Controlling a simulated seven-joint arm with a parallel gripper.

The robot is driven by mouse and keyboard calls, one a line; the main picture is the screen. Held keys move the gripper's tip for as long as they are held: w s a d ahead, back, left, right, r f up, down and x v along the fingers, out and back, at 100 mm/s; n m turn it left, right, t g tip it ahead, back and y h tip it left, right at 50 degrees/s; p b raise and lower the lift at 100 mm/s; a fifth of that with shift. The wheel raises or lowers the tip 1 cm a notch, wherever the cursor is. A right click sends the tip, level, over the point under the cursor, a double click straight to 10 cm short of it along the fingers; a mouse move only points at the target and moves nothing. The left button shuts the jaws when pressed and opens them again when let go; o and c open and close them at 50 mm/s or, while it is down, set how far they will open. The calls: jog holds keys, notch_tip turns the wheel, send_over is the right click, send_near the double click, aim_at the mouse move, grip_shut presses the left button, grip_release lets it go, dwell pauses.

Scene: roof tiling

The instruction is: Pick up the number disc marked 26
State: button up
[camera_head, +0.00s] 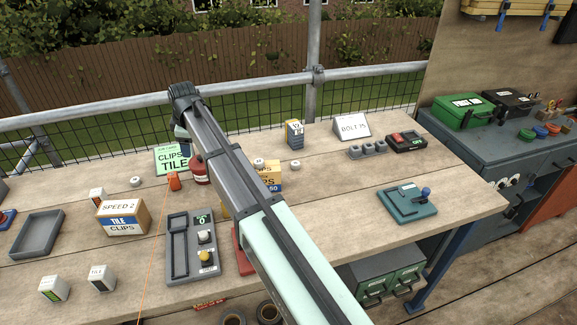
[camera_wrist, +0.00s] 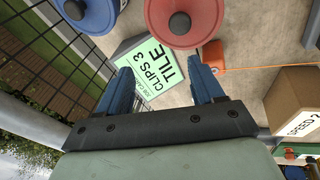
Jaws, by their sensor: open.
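I cannot read the number 26 on anything in either view. Small white round pieces lie on the bench in the head view: one at the left (camera_head: 135,181), one beside my arm (camera_head: 258,163); their marks are too small to read. My gripper (camera_wrist: 164,84) is open and empty in the wrist view, its two blue fingers apart. Between and beyond them is the green-edged "CLIPS 3 TILE" card (camera_wrist: 152,68), which also stands on the bench in the head view (camera_head: 172,160). In the head view my arm hides part of the bench middle.
A red round-topped item (camera_wrist: 184,20) and a blue one (camera_wrist: 88,12) sit near the fingers. A "SPEED 2" tile clips box (camera_head: 122,217), a grey control panel (camera_head: 190,245), a grey tray (camera_head: 37,233) and a "BOLT 75" sign (camera_head: 352,127) stand on the bench. Railing and netting run behind.

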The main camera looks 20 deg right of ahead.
jog(key=s+d+r+g+h, duration=0.1)
jog(key=d+r, duration=0.1)
jog(key=d, duration=1.6)
jog(key=m+g, duration=0.1)
jog(key=g, duration=0.1)
send_over(296, 163)
jog(key=shift+f, duration=6.6)
jog(key=shift+c, duration=0.3)
jog(key=c, duration=1.1)
